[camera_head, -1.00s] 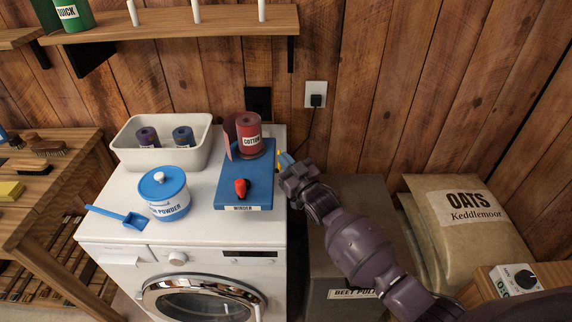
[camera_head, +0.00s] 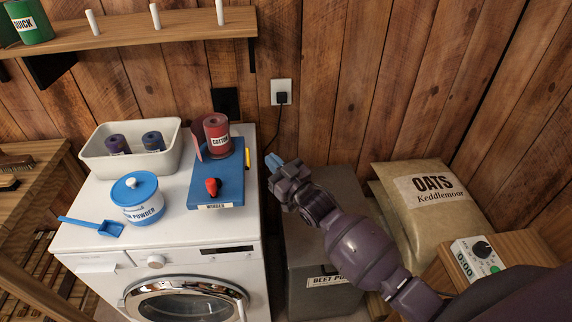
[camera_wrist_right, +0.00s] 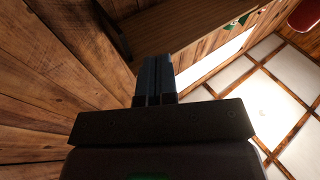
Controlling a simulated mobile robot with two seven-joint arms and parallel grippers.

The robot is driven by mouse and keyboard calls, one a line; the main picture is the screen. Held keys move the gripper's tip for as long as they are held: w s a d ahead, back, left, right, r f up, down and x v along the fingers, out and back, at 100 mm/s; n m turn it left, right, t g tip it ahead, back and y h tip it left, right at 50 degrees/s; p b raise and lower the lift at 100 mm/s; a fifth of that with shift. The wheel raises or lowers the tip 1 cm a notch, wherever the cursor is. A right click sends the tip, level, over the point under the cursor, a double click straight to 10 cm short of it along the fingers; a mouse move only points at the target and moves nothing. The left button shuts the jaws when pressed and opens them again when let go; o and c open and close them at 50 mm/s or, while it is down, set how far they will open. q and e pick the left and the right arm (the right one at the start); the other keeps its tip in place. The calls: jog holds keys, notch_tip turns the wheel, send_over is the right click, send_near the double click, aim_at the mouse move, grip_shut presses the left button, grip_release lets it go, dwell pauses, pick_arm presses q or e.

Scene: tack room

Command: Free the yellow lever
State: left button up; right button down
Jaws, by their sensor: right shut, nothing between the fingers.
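The yellow lever (camera_head: 247,157) is a small upright piece at the right edge of the blue winder (camera_head: 203,190). The winder lies on the white washing machine and carries a red spool labelled COTTON (camera_head: 216,134) and a red knob (camera_head: 211,186). My right gripper (camera_head: 271,161) is shut and empty, just right of the lever, with a gap between them. Its blue fingertips also show closed together in the right wrist view (camera_wrist_right: 155,78), where the lever is not seen. My left gripper is not in view.
On the washing machine (camera_head: 165,240) stand a white tub (camera_head: 94,162) with two spools, a blue-lidded powder jar (camera_head: 137,200) and a blue scoop (camera_head: 107,228). A grey bin (camera_head: 300,240) and an oats sack (camera_head: 430,205) stand to the right. A plug and cord (camera_head: 282,97) hang behind.

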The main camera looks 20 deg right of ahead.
jog(key=s, duration=0.1)
jog(key=s+d+r, duration=0.1)
jog(key=s+r, duration=0.1)
jog(key=s, duration=0.1)
jog(key=shift+s+d, duration=0.1)
jog(key=shift+d, duration=0.2)
dwell(0.3)
jog(key=s+d+f+m+g+h, duration=0.2)
jog(key=s+d+f+g+h, duration=0.1)
jog(key=s+f, duration=0.7)
jog(key=s+d+f+m+g+h, duration=0.2)
jog(key=s+f, duration=0.8)
jog(key=s, duration=0.5)
jog(key=d+g+h, duration=0.1)
jog(key=g, duration=0.1)
jog(key=shift+d+g+h, duration=0.3)
jog(key=shift+h, duration=0.1)
jog(key=c, duration=1.8)
grip_release()
jog(key=shift+s, duration=0.1)
